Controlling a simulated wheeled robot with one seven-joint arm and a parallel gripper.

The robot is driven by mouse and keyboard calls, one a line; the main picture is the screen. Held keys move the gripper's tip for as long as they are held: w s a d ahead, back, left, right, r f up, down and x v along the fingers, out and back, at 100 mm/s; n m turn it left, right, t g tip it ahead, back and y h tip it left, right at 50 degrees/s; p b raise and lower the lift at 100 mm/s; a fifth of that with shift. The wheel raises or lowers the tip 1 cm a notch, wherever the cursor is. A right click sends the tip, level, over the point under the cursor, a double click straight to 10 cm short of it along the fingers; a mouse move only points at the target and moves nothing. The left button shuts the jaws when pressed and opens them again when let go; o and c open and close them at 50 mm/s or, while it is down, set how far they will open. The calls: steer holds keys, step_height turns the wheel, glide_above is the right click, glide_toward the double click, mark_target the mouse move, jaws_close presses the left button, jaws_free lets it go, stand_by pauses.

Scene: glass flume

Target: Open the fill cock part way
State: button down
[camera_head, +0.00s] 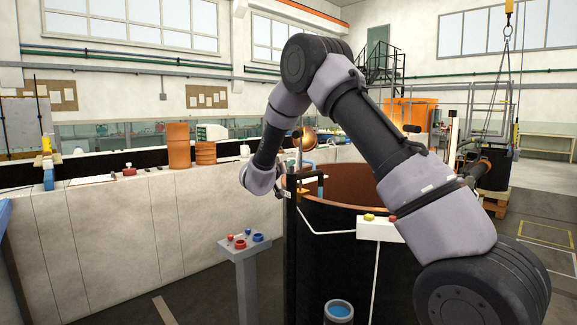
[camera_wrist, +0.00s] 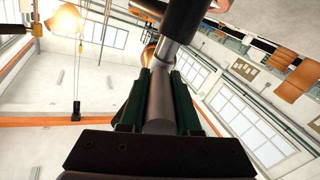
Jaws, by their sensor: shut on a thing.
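In the wrist view my gripper (camera_wrist: 162,82) has its two dark green fingers closed on either side of a smooth grey round bar (camera_wrist: 160,100), which looks like the handle of the fill cock. The bar runs up to a dark cylindrical pipe or body (camera_wrist: 187,22) at the top. A copper-coloured round part (camera_wrist: 148,56) shows just beyond the fingers. In the head view my arm reaches over the near rim of the big dark tank (camera_head: 330,240). A copper ball (camera_head: 306,137) stands behind that rim. My fingers and the cock's opening are hard to make out there.
A grey pedestal (camera_head: 245,280) with red and blue knobs stands left of the tank. A white box with a yellow button (camera_head: 378,229) is fixed to the tank's side. A long pale wall (camera_head: 110,230) with orange cylinders (camera_head: 178,146) on it runs at left.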

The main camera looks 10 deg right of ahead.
steer(key=shift+a+h, duration=0.15)
steer(key=shift+h, duration=0.15)
steer(key=c, duration=0.6)
jaws_free()
steer(key=v, duration=1)
steer(key=shift+s+a+r, duration=0.15)
steer(key=shift+s+a, duration=0.05)
steer(key=shift+s, duration=0.1)
